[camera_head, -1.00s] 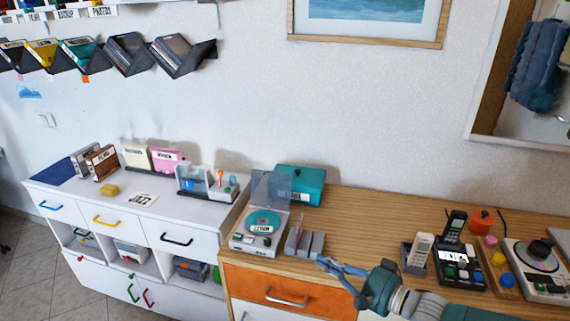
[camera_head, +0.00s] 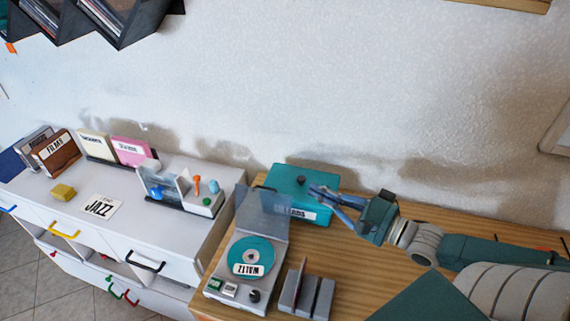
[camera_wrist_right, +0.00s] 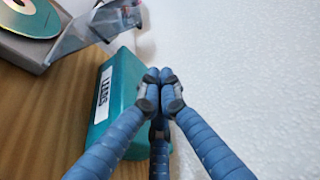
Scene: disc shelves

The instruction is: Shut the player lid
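In the right wrist view the lid (camera_wrist_right: 95,28) shows at the upper left, beside the player's corner (camera_wrist_right: 20,50). My right gripper (camera_head: 314,191) is by the teal box, to the right of the raised lid and apart from it. In the wrist view its blue fingers (camera_wrist_right: 160,78) meet at the tips with nothing between them. My left gripper is not in view.
A teal box (camera_head: 290,184) with a white label stands behind the player, close under my right gripper. A grey rack (camera_head: 307,294) stands right of the player. A white cabinet (camera_head: 60,195) with small items is at left. The wall is close behind.

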